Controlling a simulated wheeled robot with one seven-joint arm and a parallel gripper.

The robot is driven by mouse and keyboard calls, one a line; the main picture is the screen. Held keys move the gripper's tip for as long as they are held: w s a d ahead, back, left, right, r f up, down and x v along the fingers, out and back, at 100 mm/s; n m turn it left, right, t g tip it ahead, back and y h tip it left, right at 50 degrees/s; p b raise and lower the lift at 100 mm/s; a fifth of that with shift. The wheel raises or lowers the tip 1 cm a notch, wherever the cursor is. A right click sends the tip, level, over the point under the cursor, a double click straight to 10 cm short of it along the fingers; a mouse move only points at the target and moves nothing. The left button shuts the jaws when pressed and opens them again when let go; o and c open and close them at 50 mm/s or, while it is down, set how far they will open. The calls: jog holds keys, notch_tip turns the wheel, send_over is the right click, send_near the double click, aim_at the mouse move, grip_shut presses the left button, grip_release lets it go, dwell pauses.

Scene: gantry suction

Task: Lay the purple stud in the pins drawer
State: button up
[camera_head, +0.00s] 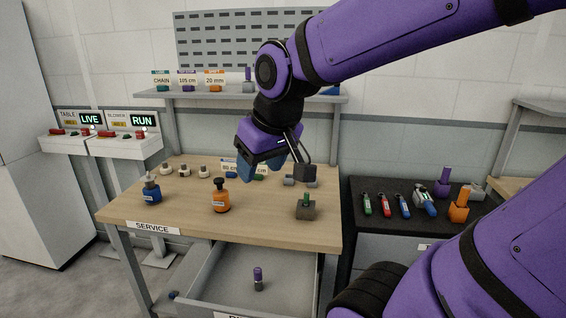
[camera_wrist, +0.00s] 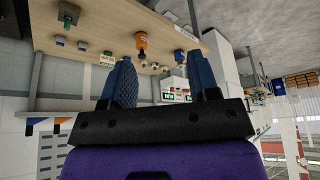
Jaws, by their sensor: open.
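The purple stud (camera_head: 258,276), a small post with a purple top and grey lower part, stands upright inside the open drawer (camera_head: 210,290) under the service table. The drawer's front label is mostly cut off by the frame's bottom edge, so its name cannot be fully read. My gripper (camera_head: 262,168) is above the back middle of the table, well above and behind the drawer. Its two blue fingers also show in the wrist view (camera_wrist: 165,65), apart, with nothing between them. The stud is not visible in the wrist view.
The table (camera_head: 265,222) bears a blue bottle (camera_head: 152,190), an orange bottle (camera_head: 221,197) and a grey block with a green stud (camera_head: 306,208). A dark side bench (camera_head: 385,228) holds tools at the right. A shelf (camera_head: 215,97) stands behind. The drawer is clear around the stud.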

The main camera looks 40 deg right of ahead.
jog(key=s+r, duration=0.2)
jog(key=s, duration=0.4)
jog(key=shift+s+a+r, duration=0.3)
jog(key=shift+s+a, duration=0.05)
jog(key=shift+a, duration=0.05)
dwell(0.8)
